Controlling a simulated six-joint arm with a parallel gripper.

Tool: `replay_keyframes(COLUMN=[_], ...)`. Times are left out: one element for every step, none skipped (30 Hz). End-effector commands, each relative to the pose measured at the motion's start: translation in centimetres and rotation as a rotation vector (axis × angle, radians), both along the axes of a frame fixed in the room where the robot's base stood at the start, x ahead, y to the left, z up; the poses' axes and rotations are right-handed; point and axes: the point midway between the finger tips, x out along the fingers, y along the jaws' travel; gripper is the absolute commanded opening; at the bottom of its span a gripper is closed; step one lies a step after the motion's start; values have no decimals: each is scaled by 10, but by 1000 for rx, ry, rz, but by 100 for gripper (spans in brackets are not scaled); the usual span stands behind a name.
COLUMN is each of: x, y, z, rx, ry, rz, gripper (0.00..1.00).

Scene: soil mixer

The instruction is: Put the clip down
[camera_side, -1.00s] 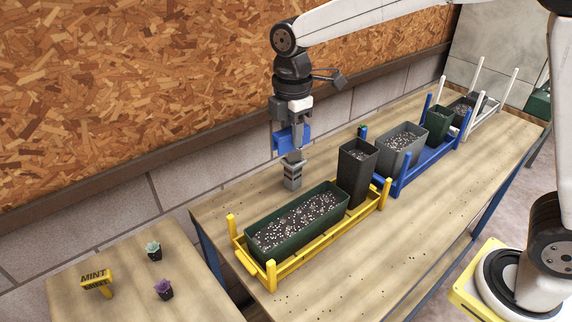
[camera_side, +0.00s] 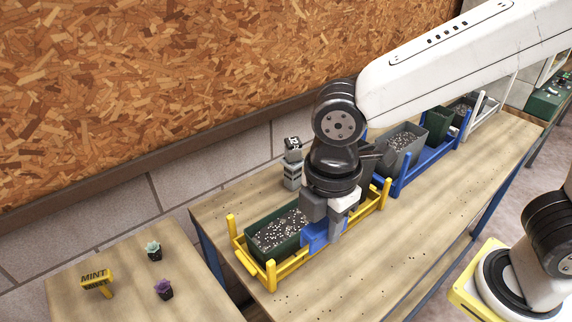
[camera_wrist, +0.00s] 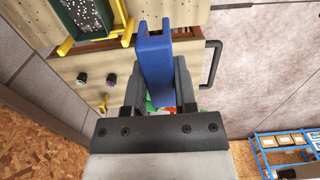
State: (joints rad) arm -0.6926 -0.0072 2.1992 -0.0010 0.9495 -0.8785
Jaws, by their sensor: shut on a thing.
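The blue clip (camera_side: 318,238) is held in my gripper (camera_side: 331,228) over the front right part of the long green planter and the yellow rack, as seen in the side view. My gripper is shut on it. In the wrist view the clip (camera_wrist: 155,65) stands out between the fingers, its two-pronged end away from the wrist. The contact between clip and planter or rack cannot be made out. The grey stand (camera_side: 292,176) is behind my gripper, apart from the clip.
The green planter (camera_side: 262,255) of soil sits in the yellow rack (camera_side: 300,270). A blue rack (camera_side: 425,163) with pots stands to the right. The front of the bench (camera_side: 400,260) is bare but for crumbs.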

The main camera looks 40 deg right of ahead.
Motion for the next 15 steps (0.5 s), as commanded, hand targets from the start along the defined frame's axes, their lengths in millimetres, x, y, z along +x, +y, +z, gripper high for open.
replay_keyframes(x=[1, 1, 1, 1, 1, 1, 1, 1, 1, 1, 1, 1, 1, 1, 1], y=[0, -1, -1, -1, -1, -1, -1, -1, -1, -1, -1, -1, -1, -1, -1], z=[-8, -11, -16, -19, -23, -27, -31, -35, -40, -44, -48, -53, -58, -63, -70], rx=[-2, -3, -3, -3, -3, -2, -3, -3, -3, -3, -3, -4, -4, -4, -4], ry=[3, 3, 3, 4, 4, 3, 4, 4, 4, 4, 4, 4, 4, 5, 5], rz=[-1, -1, -1, -1, -1, -1, -1, -1, -1, -1, -1, -1, -1, -1, -1], gripper=[0, 0, 0, 0, 0, 0, 0, 0, 0, 0, 0, 0, 0, 0, 0])
